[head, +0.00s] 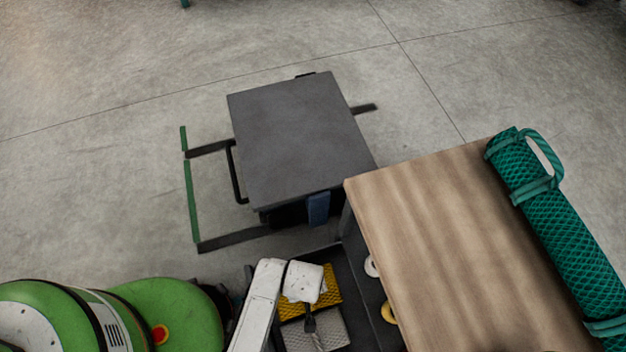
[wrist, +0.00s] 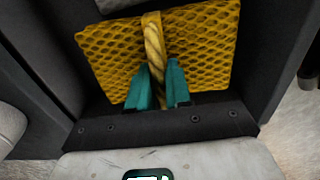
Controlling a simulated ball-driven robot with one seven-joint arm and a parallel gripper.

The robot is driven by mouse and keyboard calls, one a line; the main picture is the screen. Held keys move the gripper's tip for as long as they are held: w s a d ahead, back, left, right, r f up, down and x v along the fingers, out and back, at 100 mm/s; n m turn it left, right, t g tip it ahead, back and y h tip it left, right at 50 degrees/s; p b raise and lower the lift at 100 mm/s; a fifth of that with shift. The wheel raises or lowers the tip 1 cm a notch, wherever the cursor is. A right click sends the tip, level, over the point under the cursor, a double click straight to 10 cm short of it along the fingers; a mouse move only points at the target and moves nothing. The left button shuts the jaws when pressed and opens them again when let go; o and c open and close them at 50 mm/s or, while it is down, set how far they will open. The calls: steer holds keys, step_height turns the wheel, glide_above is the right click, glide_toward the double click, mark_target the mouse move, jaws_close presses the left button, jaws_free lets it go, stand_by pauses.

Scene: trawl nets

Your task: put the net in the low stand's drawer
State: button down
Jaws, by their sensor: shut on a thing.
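A yellow net (wrist: 195,45) with a twisted rope loop (wrist: 153,40) fills the middle of the wrist view. My gripper (wrist: 159,72) has its teal fingers shut on this loop. In the head view the yellow net (head: 330,288) shows partly behind my white wrist, within a dark open drawer (head: 350,292). The dark walls around the net also show in the wrist view. I cannot tell if the net rests on the drawer's floor. The low dark grey stand (head: 300,135) is at the centre of the head view.
A grey net (head: 318,332) lies beside the yellow one. A wood-topped unit (head: 450,240) stands at the right, with a rolled green net (head: 565,230) on top. Dark and green floor markings (head: 190,200) surround the grey stand. Open floor lies left and beyond.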

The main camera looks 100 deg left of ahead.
step_height(320, 180, down, 6)
steer(key=b, duration=0.3)
steer(key=shift+a+r, duration=0.1)
steer(key=shift+r, duration=0.15)
steer(key=c, duration=1.1)
jaws_free()
steer(key=shift+o, duration=0.2)
step_height(320, 180, up, 12)
steer(key=p, duration=0.7)
steer(key=shift+w, duration=0.1)
